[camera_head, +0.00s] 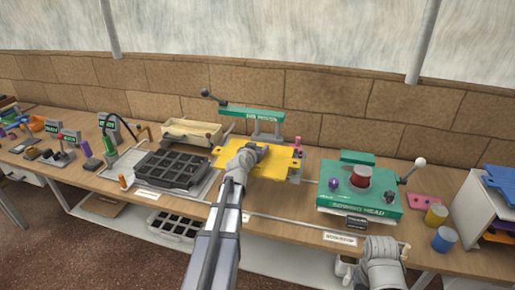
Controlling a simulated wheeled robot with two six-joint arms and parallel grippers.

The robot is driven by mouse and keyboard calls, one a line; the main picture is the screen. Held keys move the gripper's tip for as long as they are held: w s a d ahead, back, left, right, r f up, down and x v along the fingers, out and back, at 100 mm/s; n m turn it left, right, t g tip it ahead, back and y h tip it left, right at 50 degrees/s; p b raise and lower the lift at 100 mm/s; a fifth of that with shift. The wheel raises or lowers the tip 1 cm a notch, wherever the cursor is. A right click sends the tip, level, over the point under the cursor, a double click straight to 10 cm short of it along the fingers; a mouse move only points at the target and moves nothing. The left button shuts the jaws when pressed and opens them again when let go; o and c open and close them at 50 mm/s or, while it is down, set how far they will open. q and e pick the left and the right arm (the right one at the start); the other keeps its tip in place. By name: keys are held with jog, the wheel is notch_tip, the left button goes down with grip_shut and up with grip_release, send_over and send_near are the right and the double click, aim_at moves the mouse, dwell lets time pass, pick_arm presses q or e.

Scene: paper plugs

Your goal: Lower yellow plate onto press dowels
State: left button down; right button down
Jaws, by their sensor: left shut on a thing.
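The yellow plate (268,163) is at the press in the middle of the bench. My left gripper (256,150) reaches over it and is shut on its upper side near the middle. The press has a green top arm (252,114) that stands above and behind the plate on a grey post. The dowels are hidden or too small to tell, so I cannot see whether the plate touches them. My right gripper (380,270) is low at the bottom right, in front of the bench edge; its fingers are not clear.
A black compartment tray (172,169) lies left of the plate. A green machine (358,203) with a red cylinder and a white-knobbed lever stands to the right. Yellow and blue cans (445,239) and a white shelf (480,205) are at the far right. A wooden box (190,133) sits behind.

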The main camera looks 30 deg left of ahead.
pick_arm(q)
jog(key=shift+f+b, duration=2)
jog(key=shift+b, duration=0.05)
dwell(0.5)
jog(key=shift+c, duration=0.2)
grip_release()
jog(key=p+v, duration=0.2)
jog(key=v, duration=0.6)
jog(key=shift+w, duration=0.1)
